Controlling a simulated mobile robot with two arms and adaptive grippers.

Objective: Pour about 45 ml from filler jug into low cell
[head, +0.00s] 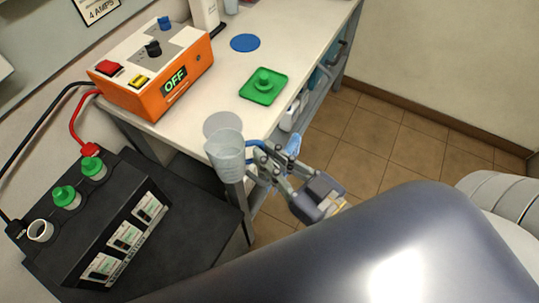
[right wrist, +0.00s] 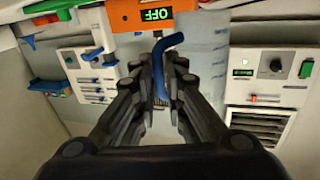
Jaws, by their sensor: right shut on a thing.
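The filler jug (head: 225,150), translucent with a blue handle, is held off the bench near its front corner, right of the battery, and looks roughly upright. Its liquid level is unclear. My right gripper (head: 262,158) is shut on the handle; in the right wrist view the blue handle (right wrist: 164,62) is between the fingers. The black battery (head: 130,235) has an uncapped white cell opening (head: 40,231) at its left end, probably the low cell. Two other cells carry green caps (head: 66,196). Level windows (head: 124,237) line the battery's front. My left gripper is out of view.
An orange charger (head: 160,75) showing OFF stands on the bench (head: 215,88), with black and red cables running to the battery. A green tray (head: 279,77) holds a green cap (head: 264,80). A blue disc (head: 245,42) lies behind. Tiled floor is clear at right.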

